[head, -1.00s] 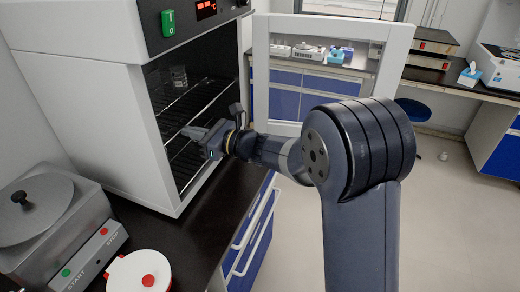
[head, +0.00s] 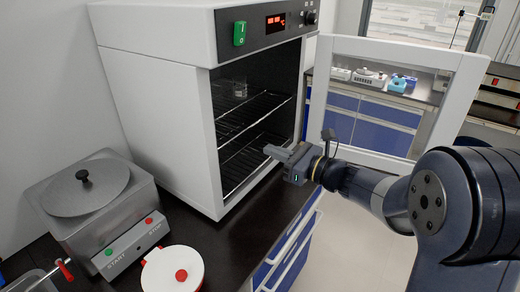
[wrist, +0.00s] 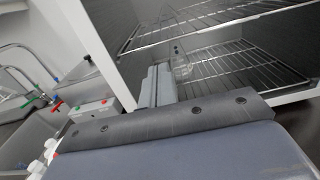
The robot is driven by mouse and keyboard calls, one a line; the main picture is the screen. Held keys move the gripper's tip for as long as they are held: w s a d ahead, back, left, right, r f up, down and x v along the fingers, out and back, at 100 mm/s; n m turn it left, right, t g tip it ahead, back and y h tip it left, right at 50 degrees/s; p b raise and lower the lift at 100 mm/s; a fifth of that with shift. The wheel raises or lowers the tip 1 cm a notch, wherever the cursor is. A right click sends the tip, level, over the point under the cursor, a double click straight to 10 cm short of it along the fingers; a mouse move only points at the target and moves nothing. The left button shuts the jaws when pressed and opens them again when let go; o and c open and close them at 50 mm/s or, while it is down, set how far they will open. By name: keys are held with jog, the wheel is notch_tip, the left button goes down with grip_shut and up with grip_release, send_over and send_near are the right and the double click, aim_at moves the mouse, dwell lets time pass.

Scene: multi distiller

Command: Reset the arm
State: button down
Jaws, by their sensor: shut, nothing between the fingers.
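My gripper (head: 275,154) is in front of the open oven, pointing left toward its opening, and is shut with nothing in it. In the wrist view my gripper's fingers (wrist: 155,84) lie together before the oven's lower wire rack (wrist: 235,65). My dark arm reaches in from the right in the head view. The white oven (head: 160,110) stands on the dark bench with its glass door (head: 385,95) swung open to the right.
A grey device with a round lid (head: 85,185) and START and STOP buttons stands at the left. A white pot with a red knob (head: 172,272) is in front of it. The dark bench (head: 235,235) is bare before the oven. Clear floor lies to the right.

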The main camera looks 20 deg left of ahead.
jog(key=v, duration=0.5)
jog(key=shift+r, duration=0.1)
jog(key=shift+a, duration=0.1)
jog(key=p+x, duration=0.1)
jog(key=x, duration=1.2)
jog(key=shift+a+p, duration=0.2)
jog(key=shift+p, duration=0.1)
jog(key=shift+d, duration=0.1)
